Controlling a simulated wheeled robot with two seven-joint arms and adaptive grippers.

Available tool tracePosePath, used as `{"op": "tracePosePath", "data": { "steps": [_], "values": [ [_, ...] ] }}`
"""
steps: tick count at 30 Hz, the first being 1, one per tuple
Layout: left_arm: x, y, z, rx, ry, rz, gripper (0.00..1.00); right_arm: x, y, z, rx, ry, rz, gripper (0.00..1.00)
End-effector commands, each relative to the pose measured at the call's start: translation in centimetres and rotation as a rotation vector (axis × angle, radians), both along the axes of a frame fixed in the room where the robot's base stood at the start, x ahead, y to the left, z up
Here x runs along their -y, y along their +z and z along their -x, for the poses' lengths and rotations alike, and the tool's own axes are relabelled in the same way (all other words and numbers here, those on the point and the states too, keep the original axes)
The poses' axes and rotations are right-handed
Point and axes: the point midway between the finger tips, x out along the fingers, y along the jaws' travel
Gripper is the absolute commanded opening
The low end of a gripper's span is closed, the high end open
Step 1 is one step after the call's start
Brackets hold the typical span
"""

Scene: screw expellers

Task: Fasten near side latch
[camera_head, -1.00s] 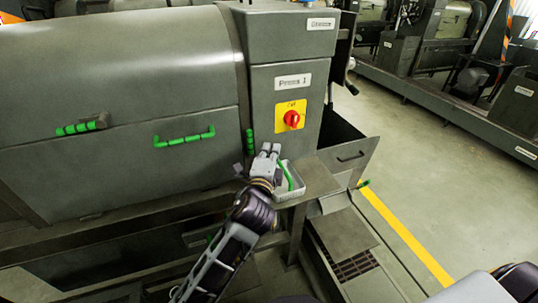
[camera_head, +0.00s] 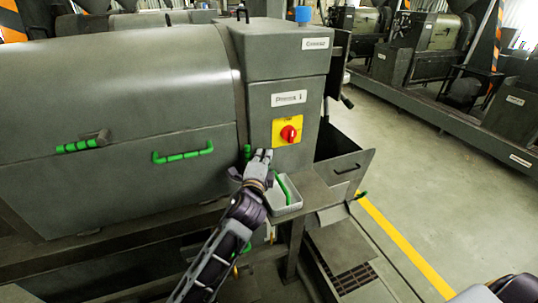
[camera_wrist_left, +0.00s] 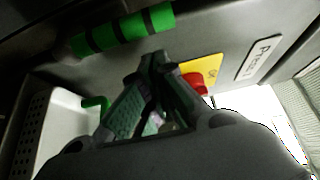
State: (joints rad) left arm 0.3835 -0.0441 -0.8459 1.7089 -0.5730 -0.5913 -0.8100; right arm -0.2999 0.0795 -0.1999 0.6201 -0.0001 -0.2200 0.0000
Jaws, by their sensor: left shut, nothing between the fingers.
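A green banded latch grip (camera_head: 247,151) stands upright at the seam between the press's rounded cover and its end housing. The gripper hides its lower part. A green grip with black bands (camera_wrist_left: 122,32) shows large at the upper left of the left wrist view. My left gripper (camera_head: 262,155) is shut and empty, just right of the seam grip in the head view. In the wrist view its fingertips (camera_wrist_left: 160,62) are below and right of the grip, apparently apart from it. Another green-gripped latch (camera_head: 82,145) is on the cover's left. My right gripper is out of view.
A green handle (camera_head: 183,155) is on the cover. A red knob on a yellow plate (camera_head: 287,131) is close to my left gripper. A small grey tray (camera_head: 285,209) holding a green item is beside my left wrist. Open floor lies to the right.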

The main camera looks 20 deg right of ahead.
Motion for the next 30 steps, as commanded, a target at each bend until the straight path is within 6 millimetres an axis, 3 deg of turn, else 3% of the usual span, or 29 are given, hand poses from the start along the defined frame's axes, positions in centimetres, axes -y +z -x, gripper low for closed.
{"op": "tracePosePath", "data": {
  "steps": [7, 23, 30],
  "values": [
    [-1.4, 0.1, -0.2, 0.000, -0.001, -0.001, 0.00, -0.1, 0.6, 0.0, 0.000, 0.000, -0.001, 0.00],
    [-1.7, 0.0, -0.2, 0.000, 0.000, 0.002, 0.00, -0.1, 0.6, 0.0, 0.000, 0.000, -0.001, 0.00],
    [-2.8, 0.0, -0.2, 0.002, 0.001, 0.032, 0.00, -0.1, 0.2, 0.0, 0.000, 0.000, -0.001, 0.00]
  ]
}}
